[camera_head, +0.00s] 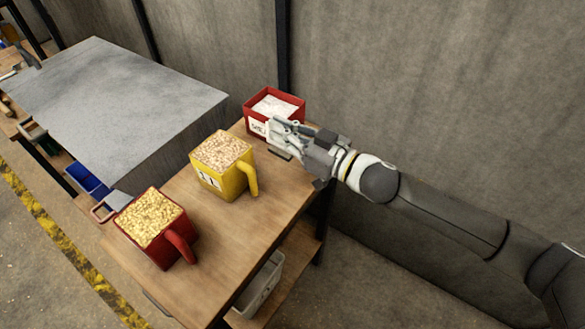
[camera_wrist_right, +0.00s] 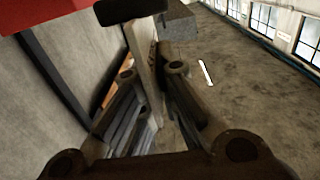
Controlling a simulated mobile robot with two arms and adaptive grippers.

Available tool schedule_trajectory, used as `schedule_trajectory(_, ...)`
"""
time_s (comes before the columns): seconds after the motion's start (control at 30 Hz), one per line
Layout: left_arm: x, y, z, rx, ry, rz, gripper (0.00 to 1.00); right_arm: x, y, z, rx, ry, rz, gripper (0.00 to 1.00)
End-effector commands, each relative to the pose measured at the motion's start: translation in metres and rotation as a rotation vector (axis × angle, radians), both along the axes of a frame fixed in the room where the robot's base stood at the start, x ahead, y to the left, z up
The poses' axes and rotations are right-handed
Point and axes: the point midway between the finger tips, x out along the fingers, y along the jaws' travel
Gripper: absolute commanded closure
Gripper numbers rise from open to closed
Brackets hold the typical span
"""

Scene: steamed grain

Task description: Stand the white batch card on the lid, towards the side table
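My right gripper (camera_head: 287,140) reaches in from the right, just in front of the red box at the back of the wooden table. In the right wrist view, its two dark fingers (camera_wrist_right: 153,72) close from both sides on a thin pale panel (camera_wrist_right: 146,50), seen nearly edge-on. This appears to be the white batch card. In the head view the fingers and box crowd it, so its face cannot be read. I cannot pick out the lid with certainty. My left gripper is not in view.
The wooden table (camera_head: 245,235) carries a yellow mug (camera_head: 232,183) and a red mug (camera_head: 168,245), both full of grain. The red box (camera_head: 256,105) with white contents stands by the wall. A grey-topped table (camera_head: 120,95) stands at left. Bare wood shows right of the mugs.

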Motion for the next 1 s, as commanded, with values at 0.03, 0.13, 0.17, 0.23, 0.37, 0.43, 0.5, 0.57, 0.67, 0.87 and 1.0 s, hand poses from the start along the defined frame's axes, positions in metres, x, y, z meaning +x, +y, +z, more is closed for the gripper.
schedule_trajectory(0.03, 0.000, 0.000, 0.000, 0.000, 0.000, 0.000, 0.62, 0.010, -0.005, 0.001, -0.004, -0.004, 0.010, 1.00)
schedule_trajectory(0.13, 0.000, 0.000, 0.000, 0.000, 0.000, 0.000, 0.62, 0.022, -0.013, 0.001, -0.003, -0.002, 0.025, 1.00)
schedule_trajectory(0.17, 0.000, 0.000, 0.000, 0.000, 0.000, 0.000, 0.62, 0.024, -0.015, 0.002, -0.002, -0.002, 0.028, 1.00)
schedule_trajectory(0.23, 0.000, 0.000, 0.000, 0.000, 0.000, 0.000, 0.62, 0.029, -0.019, 0.003, 0.000, -0.002, 0.032, 1.00)
schedule_trajectory(0.37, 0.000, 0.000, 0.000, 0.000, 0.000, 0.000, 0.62, 0.033, -0.021, 0.004, 0.000, -0.001, 0.035, 1.00)
schedule_trajectory(0.43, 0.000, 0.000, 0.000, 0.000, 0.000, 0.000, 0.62, 0.033, -0.022, 0.004, 0.000, -0.001, 0.035, 1.00)
schedule_trajectory(0.5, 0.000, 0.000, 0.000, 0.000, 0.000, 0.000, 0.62, 0.033, -0.022, 0.004, 0.001, -0.001, 0.035, 1.00)
schedule_trajectory(0.57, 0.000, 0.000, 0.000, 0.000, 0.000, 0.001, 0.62, 0.033, -0.022, 0.004, 0.001, -0.001, 0.035, 1.00)
schedule_trajectory(0.67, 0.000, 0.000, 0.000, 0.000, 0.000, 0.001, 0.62, 0.033, -0.021, 0.000, 0.001, 0.001, 0.034, 1.00)
schedule_trajectory(0.87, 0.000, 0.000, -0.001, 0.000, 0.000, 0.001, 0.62, 0.032, -0.021, -0.032, 0.003, 0.005, 0.033, 1.00)
schedule_trajectory(1.0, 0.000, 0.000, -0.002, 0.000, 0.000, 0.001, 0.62, 0.032, -0.021, -0.047, 0.000, 0.001, 0.034, 1.00)
